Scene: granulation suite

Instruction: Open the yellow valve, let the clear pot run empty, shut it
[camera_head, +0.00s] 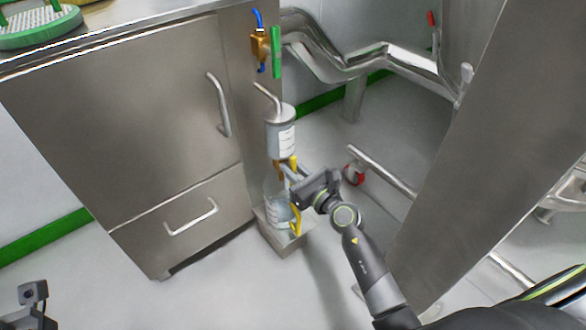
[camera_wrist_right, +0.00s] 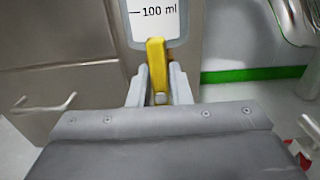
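The clear pot (camera_head: 281,138), with a grey top and a white label, is upright beside the steel cabinet. Its label (camera_wrist_right: 155,18) reads "100 ml" in the right wrist view. The yellow valve handle (camera_wrist_right: 156,65) is below the pot, upright in that view. My right gripper (camera_head: 284,170) has its fingers close on both sides of the handle and appears shut on it. The liquid level in the pot cannot be made out. A clear bottle (camera_head: 273,207) stands below the valve. Part of my left gripper (camera_head: 32,294) shows at the lower left; its fingers are unclear.
The bottle stands in a grey box (camera_head: 283,245) on the floor, near a yellow curved part (camera_head: 296,218). A brass valve with a green handle (camera_head: 276,50) is above. The steel cabinet (camera_head: 130,120) is left. Steel pipes and a large steel panel (camera_head: 475,150) are right.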

